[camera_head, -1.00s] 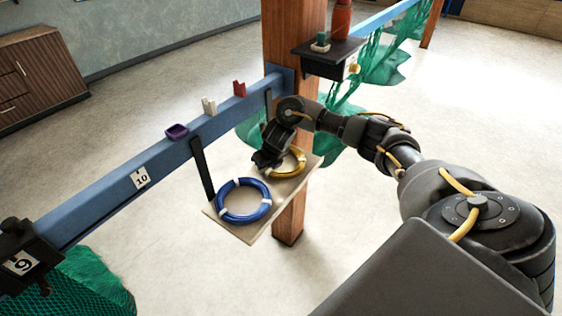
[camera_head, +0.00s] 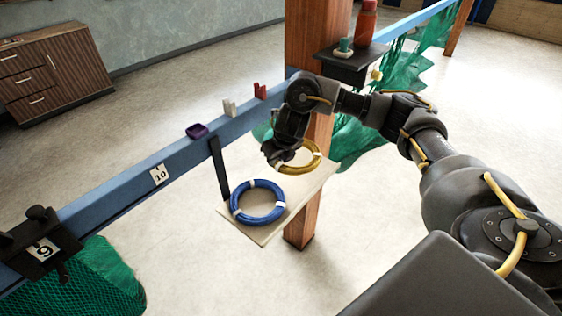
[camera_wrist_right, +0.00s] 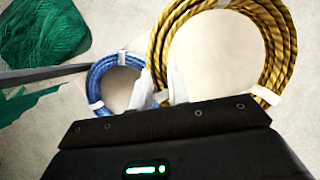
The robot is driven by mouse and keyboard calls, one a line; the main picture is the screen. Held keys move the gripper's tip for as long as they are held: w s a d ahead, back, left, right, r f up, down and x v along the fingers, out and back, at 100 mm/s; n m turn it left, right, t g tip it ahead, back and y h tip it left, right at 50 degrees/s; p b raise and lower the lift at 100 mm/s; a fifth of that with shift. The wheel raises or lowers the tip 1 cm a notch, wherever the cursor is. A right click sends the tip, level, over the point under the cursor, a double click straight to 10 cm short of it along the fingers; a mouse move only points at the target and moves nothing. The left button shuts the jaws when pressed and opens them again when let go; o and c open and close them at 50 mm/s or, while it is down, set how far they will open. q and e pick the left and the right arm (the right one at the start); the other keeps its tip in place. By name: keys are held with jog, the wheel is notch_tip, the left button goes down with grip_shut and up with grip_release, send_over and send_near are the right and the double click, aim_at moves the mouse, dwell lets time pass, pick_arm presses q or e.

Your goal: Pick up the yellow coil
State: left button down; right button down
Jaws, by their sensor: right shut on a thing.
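The yellow coil (camera_head: 314,157) is a rope ring with white bands. My right gripper (camera_head: 276,155) is shut on the left side of its ring and holds it above the hanging shelf (camera_head: 240,226). In the right wrist view the yellow coil (camera_wrist_right: 284,40) is large and close, with its near left edge between the pale fingertips (camera_wrist_right: 160,92). The blue coil (camera_head: 257,202) lies flat on the shelf, to the left and in front of the yellow one. It also shows in the right wrist view (camera_wrist_right: 97,82), smaller and farther away. My left gripper is not in view.
A blue rail (camera_head: 140,180) carries a purple piece (camera_head: 197,131), a white clip (camera_head: 229,107) and a red clip (camera_head: 260,91). A wooden post (camera_head: 303,215) stands behind the shelf. A black ledge (camera_head: 350,65) holds a red bottle (camera_head: 365,22). Green nets (camera_head: 100,280) hang from the rail.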

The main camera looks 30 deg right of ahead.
jog(key=s+a+r, duration=0.5)
jog(key=a, duration=0.3)
jog(key=shift+s, duration=0.3)
jog(key=shift+a, duration=0.1)
